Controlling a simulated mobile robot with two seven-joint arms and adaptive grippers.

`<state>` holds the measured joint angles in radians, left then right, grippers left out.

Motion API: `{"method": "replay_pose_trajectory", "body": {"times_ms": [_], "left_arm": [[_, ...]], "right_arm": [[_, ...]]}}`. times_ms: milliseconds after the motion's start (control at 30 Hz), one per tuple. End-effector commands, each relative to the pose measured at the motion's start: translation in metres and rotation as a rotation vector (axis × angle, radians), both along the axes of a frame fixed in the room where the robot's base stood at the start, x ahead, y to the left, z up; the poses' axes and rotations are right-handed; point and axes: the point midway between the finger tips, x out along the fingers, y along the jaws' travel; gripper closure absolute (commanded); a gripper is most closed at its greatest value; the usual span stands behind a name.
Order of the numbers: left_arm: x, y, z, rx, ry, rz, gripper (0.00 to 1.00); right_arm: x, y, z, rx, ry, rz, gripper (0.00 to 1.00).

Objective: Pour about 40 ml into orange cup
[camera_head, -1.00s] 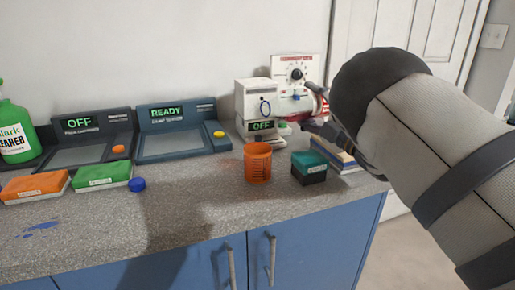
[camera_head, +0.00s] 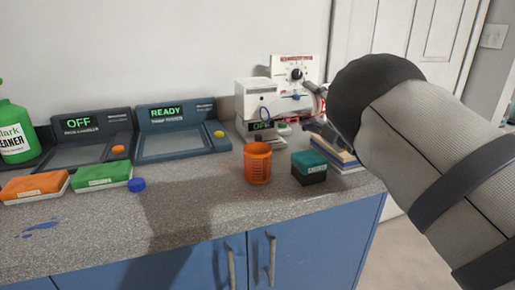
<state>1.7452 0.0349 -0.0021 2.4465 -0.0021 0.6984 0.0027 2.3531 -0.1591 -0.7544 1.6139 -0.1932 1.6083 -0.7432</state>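The orange cup (camera_head: 257,164) stands upright on the grey counter. Its inside is too small to read for any liquid. My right arm comes in from the right. Its gripper (camera_head: 314,118) is behind and to the right of the cup, in front of the white machines, and is partly hidden by my own forearm. A pale, rounded shape (camera_head: 286,104) lies sideways to the left of the gripper tips, apart from the cup; I cannot tell whether it is held. My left gripper is not in view.
A teal-and-black box (camera_head: 309,169) stands right of the cup, with stacked books (camera_head: 346,163) behind. A white device (camera_head: 258,97) reads OFF. A panel reads READY (camera_head: 178,132). A blue cap (camera_head: 137,185) lies left. The counter in front of the cup is clear.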

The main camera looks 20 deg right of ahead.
Motion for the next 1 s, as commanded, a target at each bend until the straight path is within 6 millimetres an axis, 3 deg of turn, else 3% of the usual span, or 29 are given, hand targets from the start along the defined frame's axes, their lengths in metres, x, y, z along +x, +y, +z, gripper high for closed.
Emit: {"method": "replay_pose_trajectory", "body": {"times_ms": [1000], "left_arm": [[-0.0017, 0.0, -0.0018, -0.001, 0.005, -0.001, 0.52]], "right_arm": [[-0.0001, 0.0011, -0.003, -0.068, -0.023, 0.0, 0.8]]}}
